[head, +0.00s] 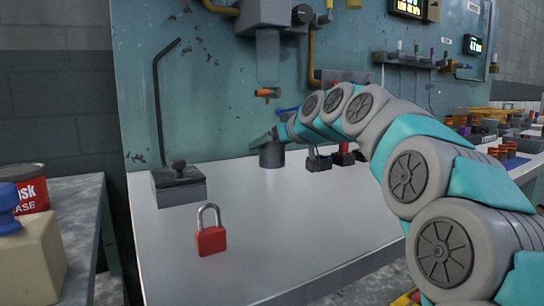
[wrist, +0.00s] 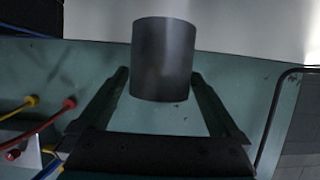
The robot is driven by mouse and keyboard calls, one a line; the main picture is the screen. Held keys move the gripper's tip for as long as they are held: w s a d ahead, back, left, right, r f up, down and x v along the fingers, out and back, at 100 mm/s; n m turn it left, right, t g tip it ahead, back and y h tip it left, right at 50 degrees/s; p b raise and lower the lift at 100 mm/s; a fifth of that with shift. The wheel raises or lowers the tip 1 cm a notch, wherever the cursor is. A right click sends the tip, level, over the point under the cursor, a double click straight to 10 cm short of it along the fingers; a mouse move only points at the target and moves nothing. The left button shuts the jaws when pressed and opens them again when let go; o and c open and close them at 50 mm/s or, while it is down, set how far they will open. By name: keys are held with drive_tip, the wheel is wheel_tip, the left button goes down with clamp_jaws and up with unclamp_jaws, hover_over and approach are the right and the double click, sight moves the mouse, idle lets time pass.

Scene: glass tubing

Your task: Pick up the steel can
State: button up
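The steel can is a plain dark grey cylinder (head: 271,156) standing on the white bench near the teal back panel in the head view. It shows large in the wrist view (wrist: 163,60), between the fingertips. My gripper (head: 272,138) is at the can's upper part in the head view, partly hidden by my arm. In the wrist view my gripper (wrist: 160,73) has its two fingers apart, one on each side of the can, with little room beside it. Whether either finger touches the can is hard to tell.
A red padlock (head: 211,240) stands at the front of the bench, and a grey block with a knob (head: 178,184) lies to the left. Dark and red small items (head: 319,160) are just right of the can. An orange-tipped nozzle (head: 267,93) hangs above. The bench's middle is clear.

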drive_tip(key=c, duration=1.5)
drive_tip(key=shift+o, duration=0.2)
drive_tip(key=shift+r, duration=0.15)
